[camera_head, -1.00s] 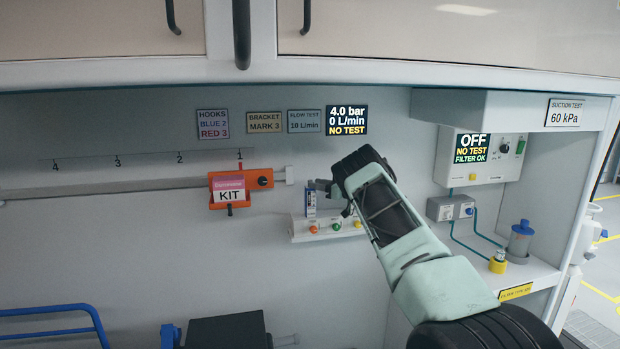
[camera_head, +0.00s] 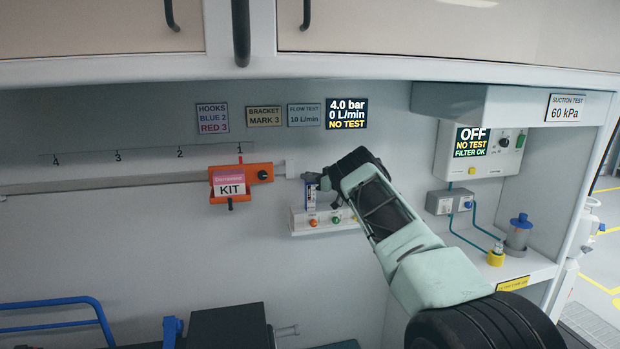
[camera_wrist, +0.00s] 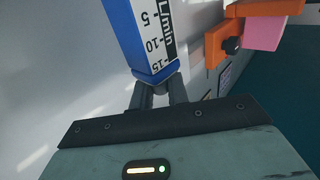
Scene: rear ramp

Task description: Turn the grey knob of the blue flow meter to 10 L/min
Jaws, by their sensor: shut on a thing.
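The blue flow meter (camera_head: 310,197) stands upright on the white outlet panel against the back wall. In the wrist view the flow meter (camera_wrist: 128,35) fills the top middle, its white L/min scale showing 5, 10 and 15. My gripper (camera_head: 315,180) is at the top end of the flow meter. In the wrist view my gripper (camera_wrist: 157,88) is shut at the meter's end by the 15 mark, on the grey knob, which the fingers mostly hide. The display (camera_head: 347,114) reads 4.0 bar, 0 L/min, NO TEST. A sign (camera_head: 304,115) reads FLOW TEST 10 L/min.
An orange bracket (camera_head: 257,173) with a pink KIT label sits on the wall rail (camera_head: 115,183), left of the flow meter. The suction unit (camera_head: 482,150) and a shelf with a canister (camera_head: 518,235) are at the right. The cabinet edge (camera_head: 130,72) overhangs above.

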